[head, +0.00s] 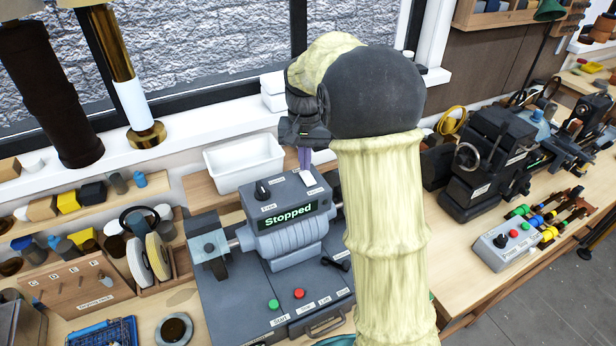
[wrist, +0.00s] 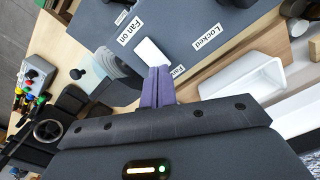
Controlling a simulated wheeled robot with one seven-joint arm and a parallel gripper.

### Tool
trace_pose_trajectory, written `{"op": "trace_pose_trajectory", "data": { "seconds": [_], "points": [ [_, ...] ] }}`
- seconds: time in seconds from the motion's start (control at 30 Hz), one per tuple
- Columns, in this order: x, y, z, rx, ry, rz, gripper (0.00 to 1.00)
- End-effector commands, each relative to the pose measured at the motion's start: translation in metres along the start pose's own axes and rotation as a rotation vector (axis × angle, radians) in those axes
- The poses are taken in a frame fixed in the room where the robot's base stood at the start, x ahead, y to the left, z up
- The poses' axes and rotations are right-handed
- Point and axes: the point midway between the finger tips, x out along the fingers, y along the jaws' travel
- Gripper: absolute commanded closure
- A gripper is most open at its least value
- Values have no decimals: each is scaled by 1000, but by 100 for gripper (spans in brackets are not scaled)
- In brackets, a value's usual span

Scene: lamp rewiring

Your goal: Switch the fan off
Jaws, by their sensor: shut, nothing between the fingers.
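The grey machine (head: 290,245) stands on the bench with a display (head: 290,214) reading "Stopped". On its top is a white fan switch (head: 308,179), which also shows in the wrist view (wrist: 150,51). In the wrist view a "Fan on" label (wrist: 130,32) lies on one side of the switch. Another label starting "Fan" (wrist: 177,70) lies on the other side, partly hidden by my fingers. My gripper (head: 304,163) has its purple fingers shut and empty (wrist: 158,73), tips right beside the switch. I cannot tell whether they touch it or which way it is tilted.
A black knob (head: 263,188) sits left of the switch on the machine's top. A white bin (head: 245,163) stands behind. Green (head: 273,304) and red (head: 299,294) buttons are at the front. A dark machine (head: 490,150) stands to the right.

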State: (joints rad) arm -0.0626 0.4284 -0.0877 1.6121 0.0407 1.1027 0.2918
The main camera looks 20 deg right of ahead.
Motion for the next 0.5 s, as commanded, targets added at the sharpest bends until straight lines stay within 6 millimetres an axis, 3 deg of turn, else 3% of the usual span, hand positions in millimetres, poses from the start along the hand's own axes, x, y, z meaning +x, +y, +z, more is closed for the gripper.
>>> {"op": "trace_pose_trajectory", "data": {
  "seconds": [0.5],
  "points": [
    [7,0,0,0,-1,0,100]
  ]
}}
